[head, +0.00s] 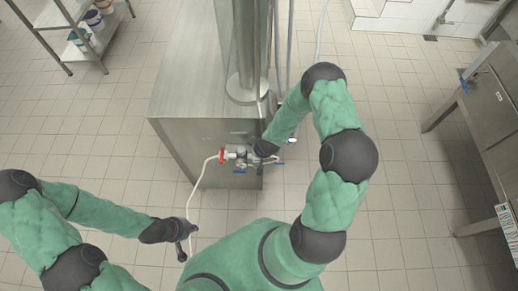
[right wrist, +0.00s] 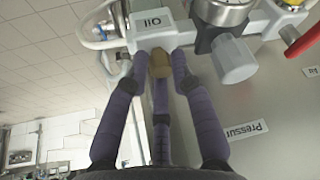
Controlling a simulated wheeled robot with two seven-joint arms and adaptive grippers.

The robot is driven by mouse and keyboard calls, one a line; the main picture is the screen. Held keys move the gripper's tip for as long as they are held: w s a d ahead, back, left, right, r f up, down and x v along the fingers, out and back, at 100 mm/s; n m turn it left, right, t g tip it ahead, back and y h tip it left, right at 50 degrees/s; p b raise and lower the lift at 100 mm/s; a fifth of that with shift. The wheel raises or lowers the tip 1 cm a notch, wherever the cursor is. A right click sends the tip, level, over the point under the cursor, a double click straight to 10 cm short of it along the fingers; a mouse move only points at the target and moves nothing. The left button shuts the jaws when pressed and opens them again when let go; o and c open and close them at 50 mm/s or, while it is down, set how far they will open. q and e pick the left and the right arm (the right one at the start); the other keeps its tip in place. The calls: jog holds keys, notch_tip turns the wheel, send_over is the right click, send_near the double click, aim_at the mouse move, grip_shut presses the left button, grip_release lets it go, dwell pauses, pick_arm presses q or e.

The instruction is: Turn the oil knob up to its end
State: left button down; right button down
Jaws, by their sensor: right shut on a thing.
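The oil knob (right wrist: 160,66) is a small brass-coloured knob just under a white block marked "Oil" (right wrist: 163,20) in the right wrist view. My right gripper (right wrist: 159,54) has its dark fingers around the knob, shut on it, and they partly hide it. In the head view my right gripper (head: 262,149) is at the valve fittings on the front of the steel machine (head: 192,140), and the knob cannot be made out there.
A gauge (right wrist: 222,10), a grey cylindrical fitting (right wrist: 236,60) and a red handle (right wrist: 302,41) are right of the knob. A "Pressure" label (right wrist: 244,131) is below them. A steel table (head: 490,125) stands at right.

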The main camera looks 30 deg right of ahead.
jog(key=m, duration=0.1)
jog(key=m+h+p, duration=0.1)
jog(key=m, duration=0.1)
jog(key=m+p, duration=0.1)
jog(key=shift+w+a+r+h, duration=0.25)
jog(key=shift+w+h, duration=0.1)
jog(key=shift+h, duration=0.05)
jog(key=m, duration=0.2)
jog(key=m+g+h+p, duration=0.1)
jog(key=m, duration=0.1)
jog(key=m+p, duration=0.1)
jog(key=m, duration=0.1)
jog(key=shift+w+g+h, duration=0.25)
jog(key=shift+g+h, duration=0.05)
jog(key=m, duration=0.2)
jog(key=m+g+p, duration=0.1)
jog(key=m, duration=0.1)
jog(key=shift+w+m+g+h, duration=0.15)
jog(key=shift+m+g+h, duration=0.15)
jog(key=shift+h, duration=0.1)
jog(key=shift+w+d+m+g+p, duration=0.1)
jog(key=shift+m+g+p, duration=0.7)
jog(key=shift+m, duration=1.4)
jog(key=c, duration=1.1)
grip_release()
jog(key=shift+d, duration=0.1)
jog(key=shift+f, duration=0.1)
jog(key=shift+s+a, duration=0.2)
jog(key=shift+s, duration=0.1)
